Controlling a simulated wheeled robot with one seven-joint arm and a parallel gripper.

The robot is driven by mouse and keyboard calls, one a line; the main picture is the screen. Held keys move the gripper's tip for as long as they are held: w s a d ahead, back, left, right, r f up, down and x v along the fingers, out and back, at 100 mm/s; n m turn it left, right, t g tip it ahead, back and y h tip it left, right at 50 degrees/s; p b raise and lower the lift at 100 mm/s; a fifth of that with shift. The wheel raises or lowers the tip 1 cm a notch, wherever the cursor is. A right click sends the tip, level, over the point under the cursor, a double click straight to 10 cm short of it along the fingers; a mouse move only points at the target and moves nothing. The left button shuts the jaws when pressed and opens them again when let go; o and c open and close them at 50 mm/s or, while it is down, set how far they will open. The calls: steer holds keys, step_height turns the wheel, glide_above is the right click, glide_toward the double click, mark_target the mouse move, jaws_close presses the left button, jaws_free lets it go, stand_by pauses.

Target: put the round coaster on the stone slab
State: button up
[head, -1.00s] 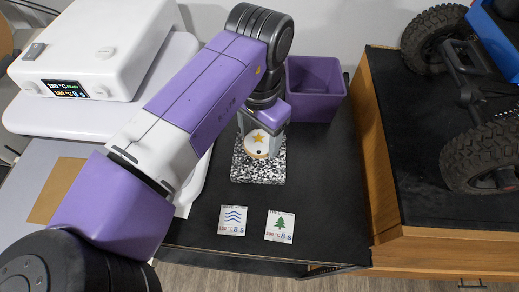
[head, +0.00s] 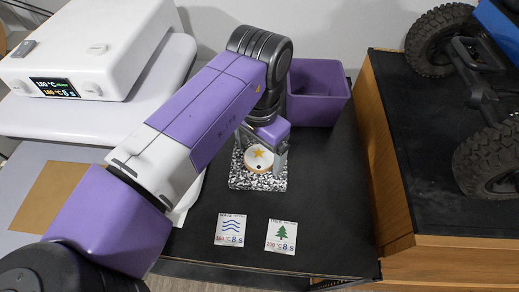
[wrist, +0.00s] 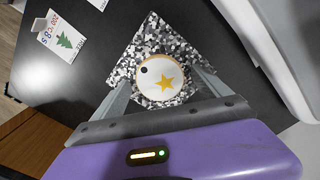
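The round coaster (head: 259,158) is white with a tan rim, a yellow star and a black dot. It lies flat over the middle of the black-and-white speckled stone slab (head: 240,182), and looks to rest on it. In the wrist view the coaster (wrist: 160,77) sits between the fingertips, with the slab (wrist: 152,32) around it. My gripper (wrist: 161,79) points down over the slab. Its fingers stand at either side of the coaster and look open, with narrow gaps at most. In the head view my gripper (head: 261,155) partly hides the slab's back edge.
A purple bin (head: 318,92) stands just behind and right of the slab. Two cards, one with waves (head: 231,230) and one with a tree (head: 281,236), lie in front. A white heat press (head: 85,55) is at left, a wooden cabinet (head: 395,150) with a crawler at right.

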mark_target(259, 156)
step_height(259, 156, up, 12)
steer(key=shift+r+b, duration=0.2)
steer(key=shift+b, duration=0.2)
stand_by(0.4)
stand_by(0.4)
